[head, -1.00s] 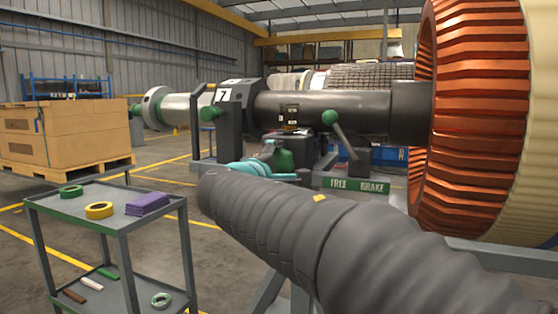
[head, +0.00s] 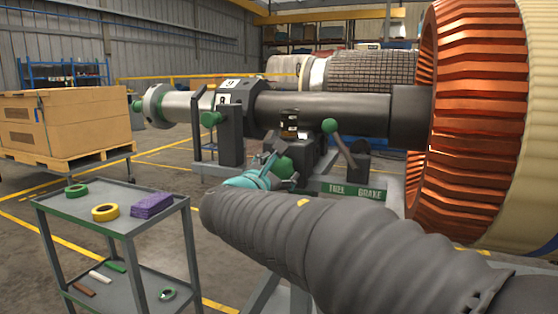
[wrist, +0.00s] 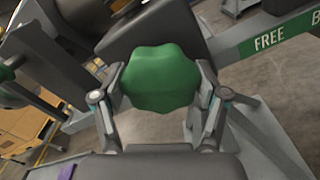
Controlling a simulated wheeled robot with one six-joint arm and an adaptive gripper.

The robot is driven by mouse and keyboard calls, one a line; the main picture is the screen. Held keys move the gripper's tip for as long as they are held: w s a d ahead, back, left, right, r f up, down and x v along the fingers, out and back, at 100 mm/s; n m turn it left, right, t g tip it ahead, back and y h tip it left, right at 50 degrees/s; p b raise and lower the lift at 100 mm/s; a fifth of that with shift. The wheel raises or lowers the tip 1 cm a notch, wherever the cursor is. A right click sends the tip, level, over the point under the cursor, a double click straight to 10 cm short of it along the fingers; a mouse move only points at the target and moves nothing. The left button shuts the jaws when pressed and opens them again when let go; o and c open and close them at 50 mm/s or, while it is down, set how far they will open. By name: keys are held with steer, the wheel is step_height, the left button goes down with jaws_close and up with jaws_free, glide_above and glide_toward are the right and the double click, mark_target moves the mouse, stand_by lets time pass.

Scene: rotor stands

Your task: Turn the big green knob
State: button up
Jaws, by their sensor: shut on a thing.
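The big green knob (wrist: 160,79) fills the middle of the wrist view, lobed around its edge and mounted on a dark block. My gripper (wrist: 160,92) has one finger on each side of it and is shut on it. In the head view the knob (head: 283,167) shows beside my teal gripper (head: 268,170), partly hidden by it. My grey sleeved arm reaches in from the lower right. How far the knob is turned cannot be told.
A green sign reading FREE and BRAKE (wrist: 270,42) and a green-ended lever (head: 330,126) are right of the knob. The large copper rotor (head: 480,120) stands at right. A grey cart (head: 115,205) with tape rolls stands at left.

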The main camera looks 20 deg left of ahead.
steer(key=shift+a+n+p, duration=0.1)
steer(key=shift+n+p, duration=1.1)
steer(key=shift+n, duration=0.5)
steer(key=o, duration=1.2)
steer(key=s, duration=0.8)
steer(key=s+a, duration=0.1)
steer(key=s, duration=0.3)
